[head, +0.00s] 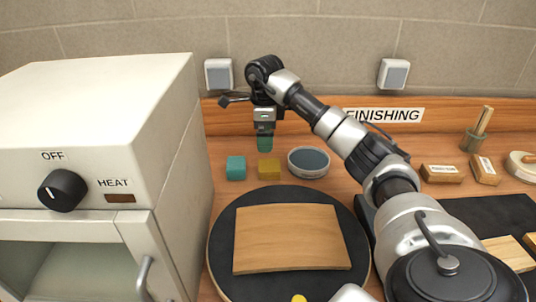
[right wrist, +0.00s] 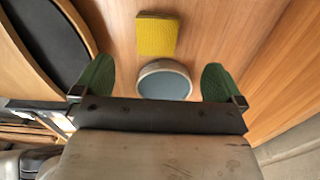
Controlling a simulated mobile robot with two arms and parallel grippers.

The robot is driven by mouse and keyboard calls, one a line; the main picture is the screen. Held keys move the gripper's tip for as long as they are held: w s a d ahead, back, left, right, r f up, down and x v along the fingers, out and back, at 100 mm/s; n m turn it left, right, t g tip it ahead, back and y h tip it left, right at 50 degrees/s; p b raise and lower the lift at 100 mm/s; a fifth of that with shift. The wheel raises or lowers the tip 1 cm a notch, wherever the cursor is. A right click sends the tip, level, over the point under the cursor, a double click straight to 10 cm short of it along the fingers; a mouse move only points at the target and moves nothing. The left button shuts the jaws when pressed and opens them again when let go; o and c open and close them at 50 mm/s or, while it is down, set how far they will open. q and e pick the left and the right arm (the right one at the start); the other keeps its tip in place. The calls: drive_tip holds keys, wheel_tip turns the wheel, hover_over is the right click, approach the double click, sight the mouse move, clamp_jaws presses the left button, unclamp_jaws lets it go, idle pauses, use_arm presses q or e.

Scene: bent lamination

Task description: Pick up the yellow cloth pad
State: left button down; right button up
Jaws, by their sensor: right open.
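The yellow cloth pad (head: 269,169) lies flat on the wooden bench, between a teal block (head: 236,167) and a round grey-blue dish (head: 308,162). In the right wrist view the pad (right wrist: 157,36) is whole and uncovered, beyond the dish (right wrist: 164,80). My right gripper (head: 264,141) hangs above the bench, behind the pad in the head view. Its green fingers (right wrist: 155,78) are wide apart with nothing held between them. The dish shows below, between the fingers. My left gripper is not in view.
A white heater oven (head: 110,150) stands at the left. A bent wooden panel (head: 290,238) lies on a black round turntable (head: 223,215) in front of the pad. A wooden backboard (head: 225,117) runs behind. Small wooden blocks (head: 442,174) lie at the right.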

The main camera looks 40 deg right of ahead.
sight(268, 164)
wheel_tip(268, 164, down, 6)
drive_tip(key=shift+s+r, duration=0.1)
drive_tip(key=shift+r, duration=0.1)
drive_tip(key=f, duration=0.1)
drive_tip(key=f+p, duration=0.1)
drive_tip(key=f, duration=0.2)
drive_tip(key=shift+s+d, duration=0.2)
drive_tip(key=shift+s, duration=0.15)
drive_tip(key=shift+f, duration=0.5)
drive_tip(key=c, duration=1)
